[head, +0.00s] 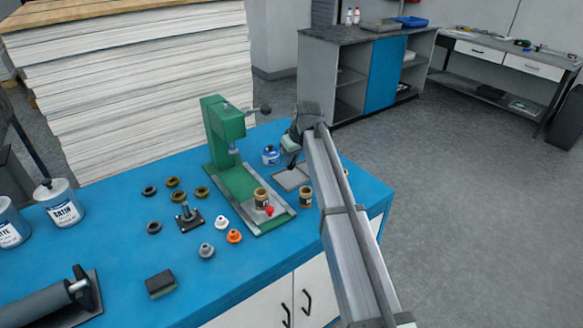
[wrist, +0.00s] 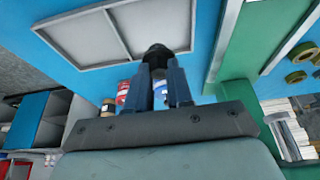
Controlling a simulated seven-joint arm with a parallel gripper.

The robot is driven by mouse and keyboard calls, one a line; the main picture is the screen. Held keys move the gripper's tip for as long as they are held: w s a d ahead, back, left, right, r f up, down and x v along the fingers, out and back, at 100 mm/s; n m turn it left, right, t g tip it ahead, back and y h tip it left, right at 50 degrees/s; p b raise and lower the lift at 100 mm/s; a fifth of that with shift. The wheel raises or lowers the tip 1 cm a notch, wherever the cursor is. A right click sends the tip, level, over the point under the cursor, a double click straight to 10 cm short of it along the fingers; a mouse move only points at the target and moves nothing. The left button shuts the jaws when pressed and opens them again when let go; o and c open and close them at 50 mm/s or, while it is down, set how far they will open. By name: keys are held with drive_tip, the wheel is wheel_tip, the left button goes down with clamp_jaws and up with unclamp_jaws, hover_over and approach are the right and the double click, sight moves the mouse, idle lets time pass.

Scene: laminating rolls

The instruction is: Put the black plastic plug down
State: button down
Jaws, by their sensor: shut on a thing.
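The black plastic plug (wrist: 157,54) is held between the fingertips of my gripper (wrist: 163,72) in the wrist view. My gripper is shut on it. In the head view my gripper (head: 291,158) is above the blue bench, over the grey tray (head: 291,178); the plug is too small to make out there. The tray also shows in the wrist view (wrist: 97,22), shallow, with a divider making two compartments. The plug overlaps the tray's edge in that view; whether it touches anything, I cannot tell.
A green press (head: 228,150) stands left of the tray. A blue-labelled jar (head: 271,155) is behind it, and a brown jar (head: 306,197) is in front, near my arm. Several rings and knobs lie further left on the blue bench (head: 110,240).

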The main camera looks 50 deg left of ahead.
sight(292, 164)
drive_tip(key=shift+f, duration=1.95)
drive_tip(key=shift+f, duration=0.15)
drive_tip(key=c, duration=1)
unclamp_jaws()
drive_tip(key=v, duration=1.2)
